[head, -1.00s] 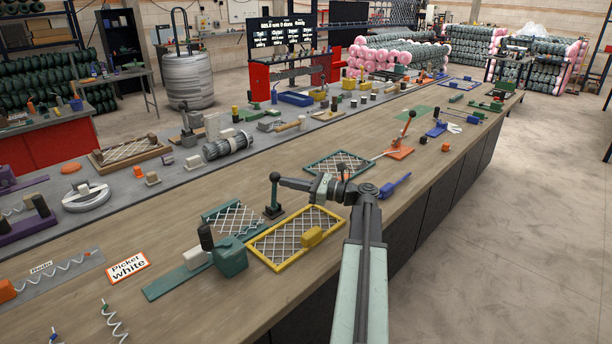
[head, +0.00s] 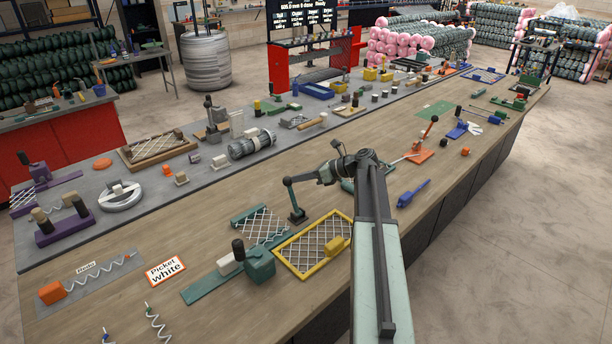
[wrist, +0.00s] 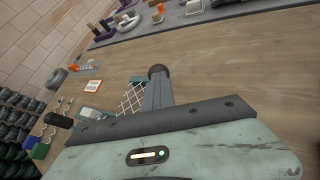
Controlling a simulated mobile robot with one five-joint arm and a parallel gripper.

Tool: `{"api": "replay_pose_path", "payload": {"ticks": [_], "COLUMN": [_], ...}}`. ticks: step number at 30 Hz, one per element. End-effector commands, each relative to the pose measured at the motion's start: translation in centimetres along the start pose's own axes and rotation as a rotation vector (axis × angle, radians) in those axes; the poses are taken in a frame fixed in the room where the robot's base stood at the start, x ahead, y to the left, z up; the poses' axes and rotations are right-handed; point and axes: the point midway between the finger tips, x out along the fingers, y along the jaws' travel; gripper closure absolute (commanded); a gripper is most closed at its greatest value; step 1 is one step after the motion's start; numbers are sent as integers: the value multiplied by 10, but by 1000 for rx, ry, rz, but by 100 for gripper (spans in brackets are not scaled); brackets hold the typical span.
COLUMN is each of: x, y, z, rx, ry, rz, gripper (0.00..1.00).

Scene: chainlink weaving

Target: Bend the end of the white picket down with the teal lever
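The teal lever (head: 292,200) stands on a small dark base on the bench, right of the teal fixture. It has a dark ball knob on top and leans a little to the left. My gripper (head: 292,181) reaches in from the right at the knob. In the wrist view its dark fingers (wrist: 157,92) are together, with the round knob (wrist: 157,71) at their tips; they look shut on it. White mesh (head: 262,224) lies in the teal frame left of the lever. I cannot make out the white picket's end in it.
A yellow mesh frame (head: 338,215) lies right of the lever's base. A teal block with a black handle (head: 260,265) stands in front. The "Picket white" sign (head: 165,270) lies to the left. An orange lever fixture (head: 419,155) stands farther back.

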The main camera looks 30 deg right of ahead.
Motion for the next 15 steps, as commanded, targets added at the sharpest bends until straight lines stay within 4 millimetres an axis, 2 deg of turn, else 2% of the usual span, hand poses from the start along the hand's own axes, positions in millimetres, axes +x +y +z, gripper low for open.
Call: {"api": "replay_pose_path", "payload": {"ticks": [6, 15], "x": [11, 13], "y": [-2, -2], "z": [4, 5], "rx": [-2, -3], "ry": [1, 0], "rz": [6, 5], "gripper": [100, 100]}}
